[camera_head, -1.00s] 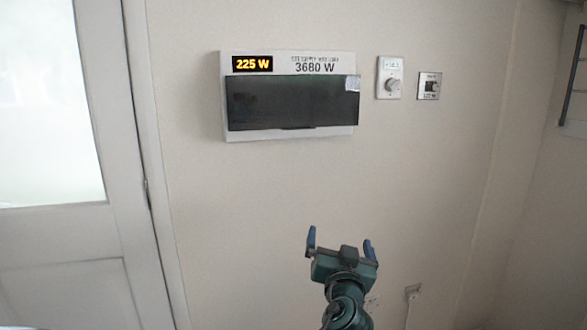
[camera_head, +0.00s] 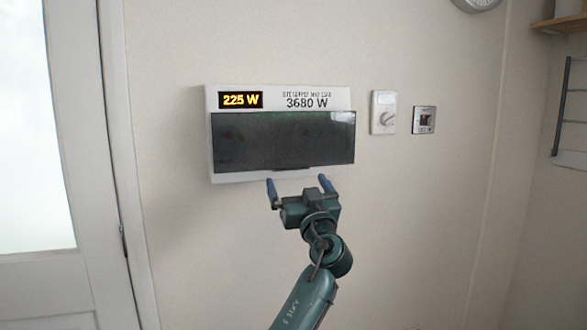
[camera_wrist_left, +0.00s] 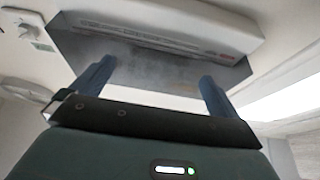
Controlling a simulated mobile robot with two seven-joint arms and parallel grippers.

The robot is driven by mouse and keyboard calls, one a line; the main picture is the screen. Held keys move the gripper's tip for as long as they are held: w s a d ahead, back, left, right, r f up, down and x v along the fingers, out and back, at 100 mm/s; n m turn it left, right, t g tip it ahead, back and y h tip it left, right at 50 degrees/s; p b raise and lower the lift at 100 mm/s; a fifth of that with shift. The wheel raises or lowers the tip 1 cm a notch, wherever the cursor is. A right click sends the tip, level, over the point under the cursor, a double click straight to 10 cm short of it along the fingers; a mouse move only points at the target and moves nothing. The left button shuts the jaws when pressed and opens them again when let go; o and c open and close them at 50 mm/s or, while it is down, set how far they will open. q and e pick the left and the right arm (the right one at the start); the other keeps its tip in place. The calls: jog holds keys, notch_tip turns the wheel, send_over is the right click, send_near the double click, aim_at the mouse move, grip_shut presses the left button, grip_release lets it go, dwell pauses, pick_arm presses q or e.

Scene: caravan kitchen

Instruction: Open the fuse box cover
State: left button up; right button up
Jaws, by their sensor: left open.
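The white fuse box (camera_head: 279,98) hangs on the wall in the head view, with an orange 225 W display and 3680 W lettering above. Its dark, glossy cover (camera_head: 283,140) lies over the front and looks shut, with a small tab at its lower edge. My left gripper (camera_head: 297,181) is open and empty, its two blue fingers pointing up just below the box's lower edge. In the left wrist view, the fingers (camera_wrist_left: 153,85) stand apart before the greyish cover (camera_wrist_left: 150,66) and the white casing (camera_wrist_left: 165,27). Contact cannot be told. My right gripper is not in view.
A dial switch (camera_head: 384,113) and a small socket plate (camera_head: 424,120) are on the wall right of the box. A door (camera_head: 85,165) is at left. A clock (camera_head: 476,3) and a wooden shelf (camera_head: 560,23) are at upper right. The wall below the box is bare.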

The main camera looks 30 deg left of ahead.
pick_arm(q)
jog(key=p+x, duration=0.1)
jog(key=x, duration=0.3)
jog(key=shift+c, duration=0.2)
jog(key=c, duration=1.3)
jog(key=shift+o, duration=0.2)
